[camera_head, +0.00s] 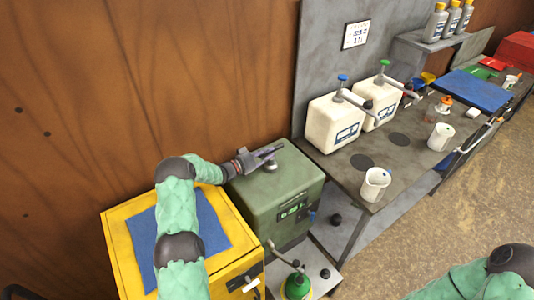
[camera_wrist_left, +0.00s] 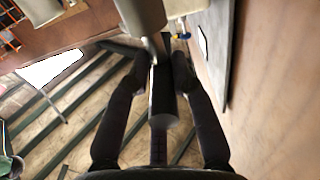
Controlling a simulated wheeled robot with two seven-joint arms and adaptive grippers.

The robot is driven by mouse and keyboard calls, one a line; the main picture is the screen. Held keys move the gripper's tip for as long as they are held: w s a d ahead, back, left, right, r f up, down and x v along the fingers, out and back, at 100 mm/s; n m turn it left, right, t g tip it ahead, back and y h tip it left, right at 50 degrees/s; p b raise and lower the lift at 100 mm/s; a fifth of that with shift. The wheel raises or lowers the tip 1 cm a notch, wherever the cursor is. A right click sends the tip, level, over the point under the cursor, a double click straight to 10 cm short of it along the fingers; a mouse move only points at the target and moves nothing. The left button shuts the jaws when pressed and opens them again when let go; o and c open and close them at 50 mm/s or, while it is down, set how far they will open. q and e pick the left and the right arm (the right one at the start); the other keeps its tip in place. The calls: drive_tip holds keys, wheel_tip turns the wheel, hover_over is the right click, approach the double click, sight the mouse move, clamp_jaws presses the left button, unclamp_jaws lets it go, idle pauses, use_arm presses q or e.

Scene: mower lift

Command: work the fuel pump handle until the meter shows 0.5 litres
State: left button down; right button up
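The green fuel pump box (camera_head: 300,182) stands between the yellow cabinet and the workbench. A small green display (camera_head: 292,210) on its front is the meter; its digits are too small to read. My left gripper (camera_head: 265,158) is over the top of the box, at the handle. In the left wrist view, a grey cylindrical handle grip (camera_wrist_left: 163,100) lies between the two dark fingers, which close in on it from both sides near their tips. The rest of the handle is mostly hidden by the gripper. My right gripper is out of view; only part of that arm shows at lower right.
A yellow cabinet (camera_head: 118,240) with a blue mat (camera_head: 215,225) is under my left arm. A green container (camera_head: 297,286) stands on a low grey platform. The workbench (camera_head: 345,190) holds two white pump jugs (camera_head: 333,122) and white beakers (camera_head: 375,184). A wooden wall is behind.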

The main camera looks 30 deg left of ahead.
use_arm(q)
drive_tip(key=r+p, duration=0.1)
drive_tip(key=r, duration=0.4)
drive_tip(key=r+p, duration=0.1)
drive_tip(key=r, duration=0.5)
drive_tip(key=shift+w+a, duration=0.1)
drive_tip(key=shift+a, duration=0.1)
drive_tip(key=shift+r, duration=0.1)
drive_tip(key=c, duration=1.2)
unclamp_jaws()
drive_tip(key=shift+o, duration=0.4)
drive_tip(key=shift+f, duration=0.2)
drive_tip(key=shift+s+a+f, duration=0.1)
drive_tip(key=shift+s+a, duration=0.05)
drive_tip(key=shift+s, duration=0.1)
drive_tip(key=v, duration=1.1)
drive_tip(key=shift+s, duration=0.25)
